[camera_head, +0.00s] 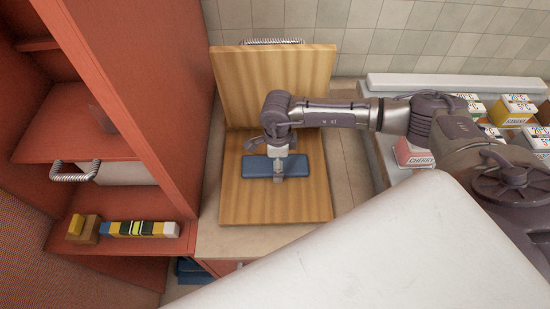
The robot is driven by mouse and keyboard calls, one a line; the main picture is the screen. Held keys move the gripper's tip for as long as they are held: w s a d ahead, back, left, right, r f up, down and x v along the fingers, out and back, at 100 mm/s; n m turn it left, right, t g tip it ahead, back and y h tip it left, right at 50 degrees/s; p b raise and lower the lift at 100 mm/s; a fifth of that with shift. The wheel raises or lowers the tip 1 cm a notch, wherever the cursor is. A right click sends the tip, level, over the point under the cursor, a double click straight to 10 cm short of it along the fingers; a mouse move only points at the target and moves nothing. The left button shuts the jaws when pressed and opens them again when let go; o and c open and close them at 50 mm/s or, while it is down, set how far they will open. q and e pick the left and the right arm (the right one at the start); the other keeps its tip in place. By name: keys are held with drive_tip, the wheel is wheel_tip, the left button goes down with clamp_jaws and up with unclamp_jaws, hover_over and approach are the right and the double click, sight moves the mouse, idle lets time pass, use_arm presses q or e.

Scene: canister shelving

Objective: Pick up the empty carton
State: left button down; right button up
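Several small labelled cartons stand at the right, among them a pink and white one marked CHERRY (412,153) and a yellow and white one marked BANANA (513,109). I cannot tell from this view which carton is empty. My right arm reaches in from the right, and its gripper (278,172) points down over a flat blue block (257,167). The fingertips are small and overlap the block, so I cannot tell whether they grip it. My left gripper is not in view.
The blue block lies on a flat wooden panel (255,207); a second wooden panel (275,80) with a metal handle stands behind it. A red shelf unit (150,110) at the left holds a row of coloured blocks (140,229). A large white surface fills the lower right.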

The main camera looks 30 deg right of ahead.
drive_tip(key=c, duration=1.2)
drive_tip(key=shift+r, duration=0.1)
